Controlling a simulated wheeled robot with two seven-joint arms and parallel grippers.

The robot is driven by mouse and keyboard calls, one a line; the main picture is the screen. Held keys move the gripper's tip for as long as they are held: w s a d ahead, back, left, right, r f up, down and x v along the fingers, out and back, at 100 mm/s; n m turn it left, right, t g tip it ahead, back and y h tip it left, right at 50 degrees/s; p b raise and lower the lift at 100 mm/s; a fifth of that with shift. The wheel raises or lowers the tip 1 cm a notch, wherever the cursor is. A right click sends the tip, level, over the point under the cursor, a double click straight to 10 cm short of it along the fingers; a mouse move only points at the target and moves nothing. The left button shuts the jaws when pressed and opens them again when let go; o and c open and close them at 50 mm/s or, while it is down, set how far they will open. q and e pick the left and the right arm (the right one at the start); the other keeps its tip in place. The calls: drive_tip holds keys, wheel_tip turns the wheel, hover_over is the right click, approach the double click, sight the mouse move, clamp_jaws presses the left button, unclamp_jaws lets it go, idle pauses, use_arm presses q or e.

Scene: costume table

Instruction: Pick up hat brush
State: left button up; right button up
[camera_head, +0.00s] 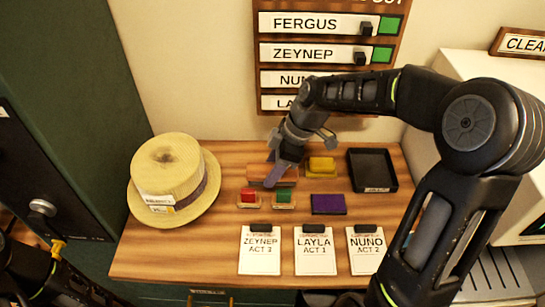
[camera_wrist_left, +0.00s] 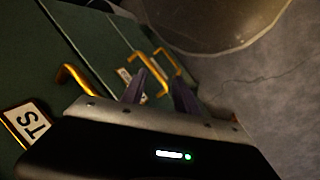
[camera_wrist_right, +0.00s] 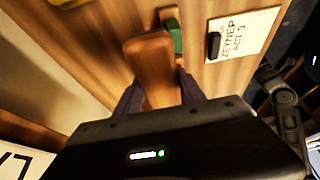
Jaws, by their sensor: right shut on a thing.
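My left gripper (camera_wrist_left: 158,82) is open and empty, low at the left, in front of green drawers with brass handles.
A straw hat (camera_head: 168,172) stands at the table's left. Name cards (camera_head: 260,252) lie along the front edge.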

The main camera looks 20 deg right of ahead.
drive_tip(key=s+a, duration=0.1)
drive_tip(key=s, duration=0.2)
drive_tip(key=s+a+b, duration=0.1)
drive_tip(key=s+a, duration=0.1)
drive_tip(key=s, duration=0.1)
drive_tip(key=s+a, duration=0.2)
drive_tip(key=s, duration=0.2)
drive_tip(key=shift+s, duration=0.1)
drive_tip(key=o, duration=0.9)
drive_tip(key=c, duration=0.5)
drive_tip(key=shift+c, duration=0.5)
